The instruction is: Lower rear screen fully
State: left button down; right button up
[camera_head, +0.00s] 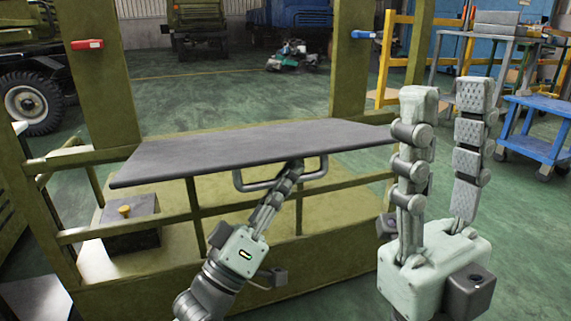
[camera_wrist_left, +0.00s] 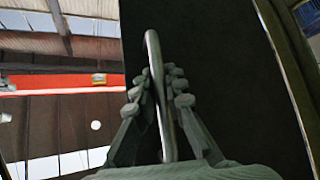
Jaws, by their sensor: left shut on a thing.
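The rear screen (camera_head: 250,148) is a dark grey flat panel, tilted near horizontal between two olive posts of the chassis frame. A grey metal bar handle (camera_head: 240,184) hangs under its near edge. My left gripper (camera_head: 292,172) is shut on that handle; its fingertips are partly hidden behind the handle and panel. In the left wrist view the fingers close around the handle (camera_wrist_left: 153,60), with the dark panel surface (camera_wrist_left: 225,60) behind it. My right gripper (camera_head: 440,110) is raised at the right with its two fingers spread wide, empty and apart from the screen.
Olive rails (camera_head: 200,173) run below the screen. A grey box with a yellow knob (camera_head: 132,228) stands behind the rails. A blue cart (camera_head: 540,130) is at the right. Green floor lies open behind the frame.

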pick_arm(q)
jog(key=shift+s, duration=0.15)
jog(key=c, duration=1.7)
grip_release()
jog(key=shift+o, duration=0.7)
jog(key=v, duration=1.2)
jog(key=shift+f, duration=0.1)
